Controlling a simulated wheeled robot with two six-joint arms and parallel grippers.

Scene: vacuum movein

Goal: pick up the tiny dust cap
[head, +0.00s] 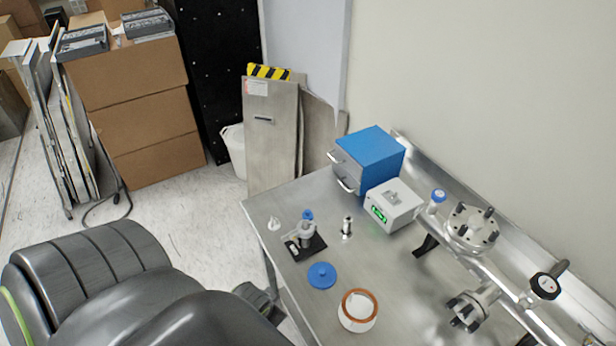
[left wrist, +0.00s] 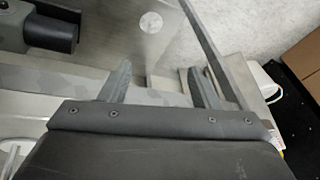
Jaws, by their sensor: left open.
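Several blue pieces could be the tiny dust cap, and I cannot tell which it is. A small blue piece (head: 307,215) is at the back of a small metal fitting (head: 302,234) on a black base. A larger flat blue disc (head: 321,275) lies on the table nearer me. A blue-topped part (head: 438,196) is on the metal pipework. In the left wrist view my left gripper (left wrist: 159,86) has its fingers apart with nothing between them. A pale round spot (left wrist: 150,22) shows beyond them. My right gripper is not in view.
The metal table (head: 285,200) also holds a blue box (head: 372,158), a white device with a green display (head: 394,207), a small upright metal part (head: 347,227), a small white piece (head: 273,223) and a white cup with an orange rim (head: 357,312). Pipework (head: 500,285) fills the right side.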

